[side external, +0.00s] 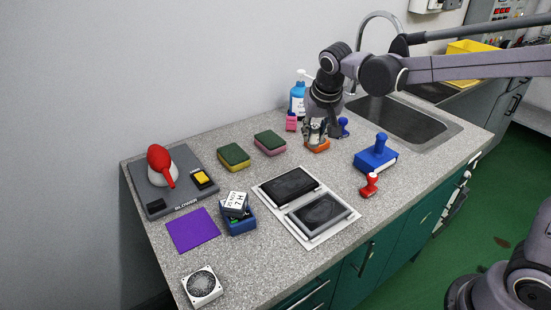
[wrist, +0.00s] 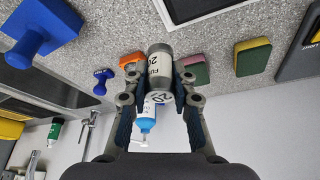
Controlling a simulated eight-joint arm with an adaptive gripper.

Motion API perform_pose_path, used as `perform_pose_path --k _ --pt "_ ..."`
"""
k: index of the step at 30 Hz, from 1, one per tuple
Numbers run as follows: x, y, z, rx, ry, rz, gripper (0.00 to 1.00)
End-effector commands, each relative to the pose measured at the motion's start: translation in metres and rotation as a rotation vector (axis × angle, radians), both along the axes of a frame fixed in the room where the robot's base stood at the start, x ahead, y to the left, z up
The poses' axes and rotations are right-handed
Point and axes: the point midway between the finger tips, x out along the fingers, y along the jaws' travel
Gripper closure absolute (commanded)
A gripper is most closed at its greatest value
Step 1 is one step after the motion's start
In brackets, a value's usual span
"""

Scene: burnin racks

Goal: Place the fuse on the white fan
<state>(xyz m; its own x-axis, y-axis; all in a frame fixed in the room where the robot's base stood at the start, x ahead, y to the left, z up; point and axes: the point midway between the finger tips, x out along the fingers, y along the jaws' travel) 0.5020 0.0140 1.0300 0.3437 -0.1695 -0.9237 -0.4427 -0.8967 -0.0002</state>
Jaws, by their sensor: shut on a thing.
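The fuse (wrist: 160,66) is a grey cylinder with a white label showing large print. My gripper (wrist: 160,84) is shut on it, with one finger on each side, in the wrist view. In the side external view my gripper (side external: 316,128) is at the back of the counter, just above or beside an orange object (side external: 317,147); the fuse is mostly covered by the fingers there. The white fan (side external: 202,286) is a square white frame with a dark round grille. It lies at the counter's front left corner, far from my gripper, with nothing on it.
A blower board (side external: 173,197) is at left. A blue stamp (side external: 375,158) and sink (side external: 404,119) are at right.

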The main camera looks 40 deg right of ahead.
Motion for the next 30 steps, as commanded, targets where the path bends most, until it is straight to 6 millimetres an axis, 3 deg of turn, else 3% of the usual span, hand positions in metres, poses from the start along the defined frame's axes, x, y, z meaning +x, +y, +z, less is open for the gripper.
perform_pose_path --k 1,6,15,19,24,30 --pt "-0.003 0.025 0.002 0.0 0.0 0.094 1.0" --pt "-0.02 0.102 0.01 0.0 0.0 0.432 1.0" --pt "-0.07 0.22 0.025 0.0 -0.002 0.979 1.0" --pt "-0.09 0.249 0.03 0.001 -0.003 1.133 1.0" --pt "-0.103 0.269 0.032 0.0 -0.002 1.232 1.0" --pt "-0.113 0.296 0.017 -0.002 -0.002 1.252 1.0"
